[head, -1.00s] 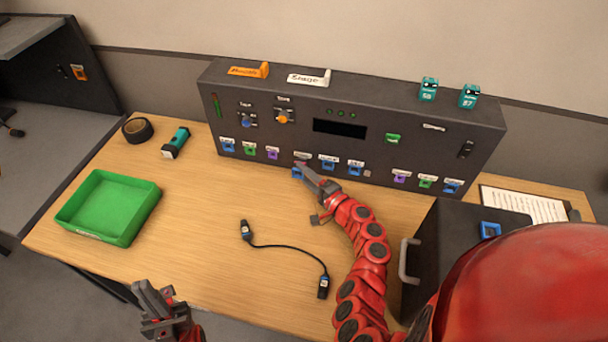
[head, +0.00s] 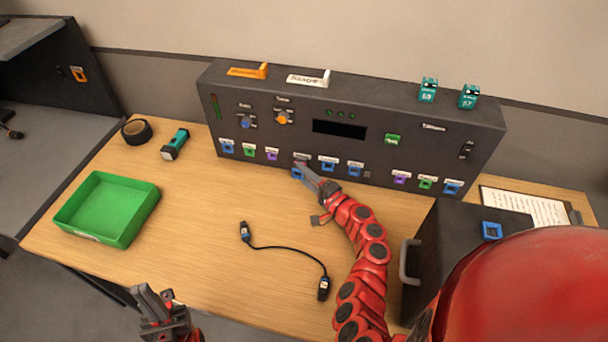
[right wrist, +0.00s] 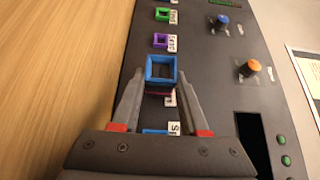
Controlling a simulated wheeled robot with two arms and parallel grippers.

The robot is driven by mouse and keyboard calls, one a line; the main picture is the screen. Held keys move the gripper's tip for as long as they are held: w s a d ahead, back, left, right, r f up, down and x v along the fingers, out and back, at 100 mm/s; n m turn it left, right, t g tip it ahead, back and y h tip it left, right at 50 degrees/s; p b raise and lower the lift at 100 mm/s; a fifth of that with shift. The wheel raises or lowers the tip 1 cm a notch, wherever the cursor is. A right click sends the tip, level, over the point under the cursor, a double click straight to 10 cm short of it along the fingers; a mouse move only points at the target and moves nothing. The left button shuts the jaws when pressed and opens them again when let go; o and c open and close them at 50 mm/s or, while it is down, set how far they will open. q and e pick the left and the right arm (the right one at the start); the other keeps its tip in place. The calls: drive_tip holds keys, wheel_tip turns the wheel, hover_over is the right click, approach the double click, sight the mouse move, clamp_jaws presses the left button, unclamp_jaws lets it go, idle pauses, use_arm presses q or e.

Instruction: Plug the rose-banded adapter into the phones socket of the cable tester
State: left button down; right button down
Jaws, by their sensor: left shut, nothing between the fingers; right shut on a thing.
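My right gripper (head: 300,170) is at the front of the cable tester (head: 230,115), at the lower socket row. It is shut on a small block with a blue square rim (head: 297,174), taken to be the adapter. In the right wrist view the blue-rimmed block (right wrist: 161,70) sits between the fingertips and looks larger than the purple and green sockets beyond. A small pinkish patch shows beside it, but I cannot make out a rose band clearly. The block covers the socket behind it, so I cannot tell whether it is plugged in. My left gripper (head: 163,297) is shut and empty at the table's near edge.
A black cable (head: 285,247) with two plugs lies mid-table. A green tray (head: 150,205), a teal torch (head: 175,144) and a tape roll (head: 137,131) are at left. A dark box with a handle (head: 409,262) stands at right.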

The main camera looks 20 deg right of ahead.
drive_tip(key=shift+w+d+r, duration=0.1)
drive_tip(key=shift+r, duration=0.1)
drive_tip(key=c, duration=0.7)
unclamp_jaws()
drive_tip(key=o, duration=0.4)
drive_tip(key=shift+w+f, duration=0.15)
drive_tip(key=shift+f, duration=0.05)
drive_tip(key=shift+c, duration=0.2)
drive_tip(key=b+v, duration=0.2)
drive_tip(key=v, duration=0.5)
drive_tip(key=shift+s, duration=0.35)
